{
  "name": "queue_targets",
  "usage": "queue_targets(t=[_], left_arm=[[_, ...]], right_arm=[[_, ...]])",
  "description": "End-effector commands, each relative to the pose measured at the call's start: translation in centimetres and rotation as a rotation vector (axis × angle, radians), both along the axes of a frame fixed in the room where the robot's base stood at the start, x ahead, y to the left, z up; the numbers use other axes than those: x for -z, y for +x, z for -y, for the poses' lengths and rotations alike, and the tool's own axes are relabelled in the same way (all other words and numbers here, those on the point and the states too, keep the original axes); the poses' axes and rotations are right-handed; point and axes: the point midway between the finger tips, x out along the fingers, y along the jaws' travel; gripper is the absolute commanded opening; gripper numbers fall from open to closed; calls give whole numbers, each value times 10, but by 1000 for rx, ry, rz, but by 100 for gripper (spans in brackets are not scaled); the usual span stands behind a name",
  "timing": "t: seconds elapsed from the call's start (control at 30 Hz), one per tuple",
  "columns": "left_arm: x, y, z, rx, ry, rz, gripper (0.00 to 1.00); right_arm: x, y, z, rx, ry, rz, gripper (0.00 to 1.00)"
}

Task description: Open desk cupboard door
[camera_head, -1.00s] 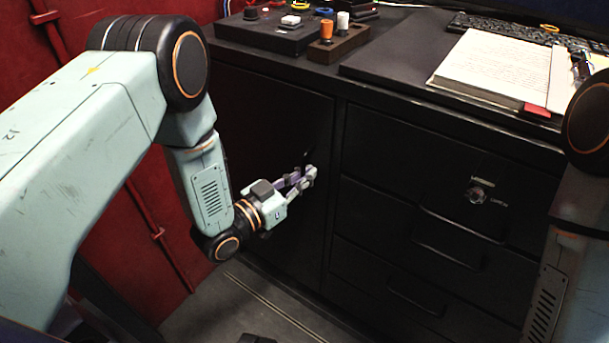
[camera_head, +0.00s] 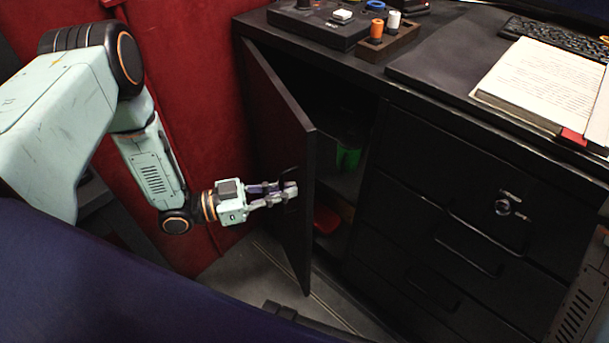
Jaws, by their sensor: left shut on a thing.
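The black cupboard door (camera_head: 278,150) at the left of the desk (camera_head: 450,135) stands partly open, hinged on its left side and swung out toward me. My left gripper (camera_head: 288,190) is at the door's outer face near its free edge, shut on the door handle, which is mostly hidden by the fingers. Behind the door the dark cupboard inside shows, with a green object (camera_head: 348,158) on a shelf and a red object (camera_head: 326,219) lower down. My right gripper is not in view.
Drawers with handles (camera_head: 468,248) and a lock (camera_head: 504,207) are right of the cupboard. An open book (camera_head: 550,85), a keyboard (camera_head: 556,37) and a holder with coloured pegs (camera_head: 388,42) lie on the desk top. A red wall (camera_head: 195,90) is behind my left arm.

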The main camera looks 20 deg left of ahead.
Motion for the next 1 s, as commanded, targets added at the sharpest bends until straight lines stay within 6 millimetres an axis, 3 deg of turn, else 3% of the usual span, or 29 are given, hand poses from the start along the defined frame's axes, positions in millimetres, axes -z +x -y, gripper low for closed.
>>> queue_targets(t=[0.33,0.87,0.9,1.0], left_arm=[[-1,-19,-26,-5,0,0,0],[0,-22,-30,-4,-2,0,0],[0,-22,-30,-4,-1,0,8],[0,-22,-30,-4,-1,0,17]], right_arm=[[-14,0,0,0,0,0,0],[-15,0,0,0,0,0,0],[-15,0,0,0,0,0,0],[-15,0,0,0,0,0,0]])
